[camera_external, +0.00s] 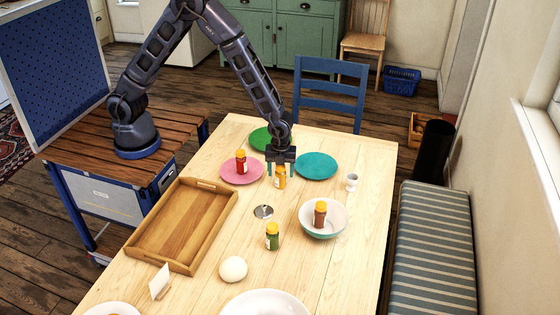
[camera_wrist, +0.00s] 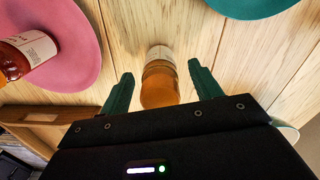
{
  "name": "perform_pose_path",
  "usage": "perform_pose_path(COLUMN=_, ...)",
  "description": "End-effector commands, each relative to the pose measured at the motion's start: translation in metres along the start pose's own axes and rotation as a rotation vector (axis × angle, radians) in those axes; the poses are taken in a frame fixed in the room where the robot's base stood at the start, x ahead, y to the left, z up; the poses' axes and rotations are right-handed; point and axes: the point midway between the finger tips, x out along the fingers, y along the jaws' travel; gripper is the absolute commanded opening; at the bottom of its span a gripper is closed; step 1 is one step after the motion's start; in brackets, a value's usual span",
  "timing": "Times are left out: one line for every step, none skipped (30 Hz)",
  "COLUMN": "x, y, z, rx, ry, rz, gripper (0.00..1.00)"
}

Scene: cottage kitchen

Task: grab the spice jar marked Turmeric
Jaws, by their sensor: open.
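A spice jar with yellow-orange contents and an orange cap (camera_external: 280,179) stands on the table between the pink and teal plates. Its color suits turmeric, but its label is too small to read. My gripper (camera_external: 283,169) is right over it, pointing down, with one finger on each side. In the wrist view the jar (camera_wrist: 160,84) lies between the two green fingers of my gripper (camera_wrist: 161,70), with a visible gap on both sides. The gripper is open and holds nothing. The jar's pale label shows only in part.
A red jar (camera_external: 241,163) is on the pink plate (camera_external: 228,175), left of the gripper. A green jar (camera_external: 272,238) stands nearer the front; a brown one (camera_external: 320,211) is in the bowl (camera_external: 339,226). The teal plate (camera_external: 316,166), egg cup (camera_external: 352,182) and wooden tray (camera_external: 150,257) are around.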

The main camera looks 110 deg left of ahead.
Motion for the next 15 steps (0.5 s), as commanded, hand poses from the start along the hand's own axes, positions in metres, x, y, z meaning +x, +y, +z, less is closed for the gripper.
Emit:
perform_pose_path(x=-0.0002, y=0.0, z=0.0, rx=0.0, ry=0.0, rz=0.0, gripper=0.64)
perform_pose_path(x=-0.0002, y=-0.0001, z=0.0, rx=0.0, ry=0.0, rz=0.0, gripper=0.6)
perform_pose_path(x=-0.0003, y=0.0, z=0.0, rx=0.0, ry=0.0, rz=0.0, gripper=0.52)
perform_pose_path(x=-0.0003, y=0.0, z=0.0, rx=0.0, ry=0.0, rz=0.0, gripper=0.46)
perform_pose_path(x=-0.0003, y=-0.0001, z=0.0, rx=0.0, ry=0.0, rz=0.0, gripper=0.4)
perform_pose_path(x=-0.0004, y=-0.0001, z=0.0, rx=0.0, ry=0.0, rz=0.0, gripper=0.32)
perform_pose_path(x=-0.0004, y=-0.0001, z=0.0, rx=0.0, ry=0.0, rz=0.0, gripper=0.26)
perform_pose_path(x=-0.0004, y=-0.0001, z=0.0, rx=0.0, ry=0.0, rz=0.0, gripper=0.2)
perform_pose_path(x=-0.0004, y=-0.0001, z=0.0, rx=0.0, ry=0.0, rz=0.0, gripper=0.13)
perform_pose_path(x=-0.0005, y=-0.0002, z=0.0, rx=0.0, ry=0.0, rz=0.0, gripper=0.13)
perform_pose_path(x=-0.0006, y=-0.0002, z=0.0, rx=0.0, ry=0.0, rz=0.0, gripper=0.13)
perform_pose_path(x=-0.0006, y=-0.0002, z=0.0, rx=0.0, ry=0.0, rz=0.0, gripper=0.13)
perform_pose_path(x=-0.0006, y=-0.0002, z=0.0, rx=0.0, ry=0.0, rz=0.0, gripper=0.13)
perform_pose_path(x=-0.0006, y=-0.0002, z=0.0, rx=0.0, ry=0.0, rz=0.0, gripper=0.13)
perform_pose_path(x=-0.0007, y=-0.0002, z=0.0, rx=0.0, ry=0.0, rz=0.0, gripper=0.13)
